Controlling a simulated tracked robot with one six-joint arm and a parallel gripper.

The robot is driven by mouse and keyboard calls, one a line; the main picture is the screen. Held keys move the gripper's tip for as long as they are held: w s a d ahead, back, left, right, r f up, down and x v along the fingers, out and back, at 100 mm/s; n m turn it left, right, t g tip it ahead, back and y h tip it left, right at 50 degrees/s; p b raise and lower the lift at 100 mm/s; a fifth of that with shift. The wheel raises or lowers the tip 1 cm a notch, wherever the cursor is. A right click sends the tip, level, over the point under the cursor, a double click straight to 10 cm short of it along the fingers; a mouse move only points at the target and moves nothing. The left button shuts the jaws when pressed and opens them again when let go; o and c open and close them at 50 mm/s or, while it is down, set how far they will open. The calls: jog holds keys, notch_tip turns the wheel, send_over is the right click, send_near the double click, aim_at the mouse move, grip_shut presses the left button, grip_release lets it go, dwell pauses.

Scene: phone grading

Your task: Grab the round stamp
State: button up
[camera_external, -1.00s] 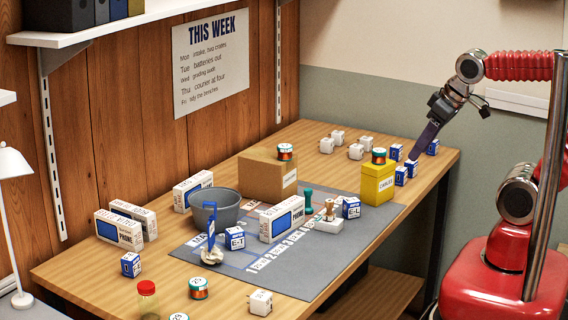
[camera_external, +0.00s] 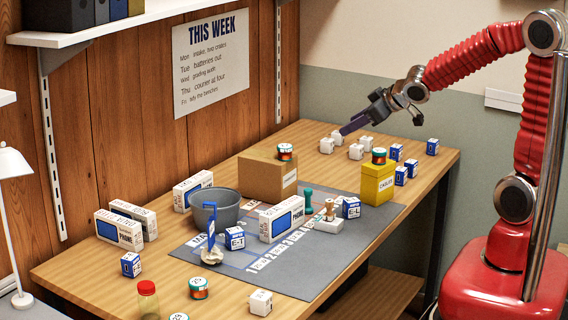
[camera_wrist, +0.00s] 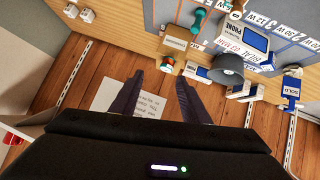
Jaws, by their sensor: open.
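A stamp with a teal handle (camera_external: 307,200) stands upright on the grey mat (camera_external: 300,262), right of the upright phone box; a teal stamp shape also shows at the top of the wrist view (camera_wrist: 197,22). A second stamp with a wooden handle (camera_external: 329,208) stands on a white block beside it. The undersides are hidden, so I cannot tell which one is round. My gripper (camera_external: 346,130) is open and empty, held high over the back of the table, far from both stamps. Its two dark fingers (camera_wrist: 159,80) are apart in the wrist view.
A brown box (camera_external: 264,178) with a tin on it and a yellow box (camera_external: 377,185) stand behind the stamps. The phone box (camera_external: 283,218) and a blue-white cube (camera_external: 351,208) flank them. A grey bowl (camera_external: 222,205) is at left. Several white cubes (camera_external: 356,152) sit at the back.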

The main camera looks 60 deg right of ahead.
jog(key=w+f+n+t+y, duration=0.2)
jog(key=w+f, duration=0.4)
jog(key=w, duration=0.1)
jog(key=n+y, duration=0.2)
jog(key=y, duration=0.3)
send_over(308, 191)
jog(key=s+d, duration=0.2)
notch_tip(308, 191, down, 8)
jog(key=shift+f, duration=1.65)
